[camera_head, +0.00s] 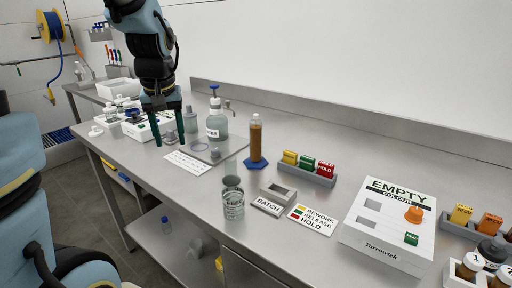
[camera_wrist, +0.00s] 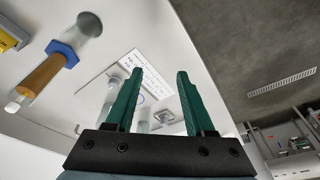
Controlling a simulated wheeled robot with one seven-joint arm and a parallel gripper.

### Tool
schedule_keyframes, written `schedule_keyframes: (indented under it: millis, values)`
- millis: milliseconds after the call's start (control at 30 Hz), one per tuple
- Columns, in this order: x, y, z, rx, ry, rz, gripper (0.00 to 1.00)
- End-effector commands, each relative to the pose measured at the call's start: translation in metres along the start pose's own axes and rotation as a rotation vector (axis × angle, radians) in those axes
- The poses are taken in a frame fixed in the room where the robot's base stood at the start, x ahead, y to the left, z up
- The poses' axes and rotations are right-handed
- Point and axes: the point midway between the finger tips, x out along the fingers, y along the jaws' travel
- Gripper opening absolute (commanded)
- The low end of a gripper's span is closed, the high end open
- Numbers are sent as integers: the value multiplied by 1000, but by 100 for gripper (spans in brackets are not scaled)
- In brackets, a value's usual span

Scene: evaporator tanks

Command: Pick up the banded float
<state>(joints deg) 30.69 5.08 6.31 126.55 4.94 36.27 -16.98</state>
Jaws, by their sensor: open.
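I cannot make out a float with bands for certain in either view. My gripper (camera_head: 169,142) is open and empty, pointing down over the left part of the bench; its green fingers also show in the wrist view (camera_wrist: 160,73). Small clear glass pieces (camera_wrist: 165,117) lie beyond the fingers in the wrist view, too small to tell apart. A tall cylinder of brown liquid (camera_head: 255,140) stands on a blue six-sided foot, right of my gripper; it also shows in the wrist view (camera_wrist: 43,75). A clear glass vessel (camera_head: 233,204) stands at the front edge.
A pump bottle (camera_head: 217,122) stands right behind my gripper. A printed white card (camera_head: 187,163) lies in front of it. White boxes (camera_head: 140,128) are at left. A grey rack of coloured blocks (camera_head: 308,172), a BATCH tray (camera_head: 269,207) and the EMPTY board (camera_head: 385,222) are at right.

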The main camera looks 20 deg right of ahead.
Motion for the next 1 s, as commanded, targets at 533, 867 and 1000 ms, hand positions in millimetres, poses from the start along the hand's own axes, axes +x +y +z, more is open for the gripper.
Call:
schedule_keyframes:
  millis: [533, 867, 1000]
  values:
    - [-104, 215, -54, 78, 165, 32, 54]
    - [-74, 224, -60, 75, 169, 32, 54]
    - [-59, 225, -62, 75, 170, 33, 54]
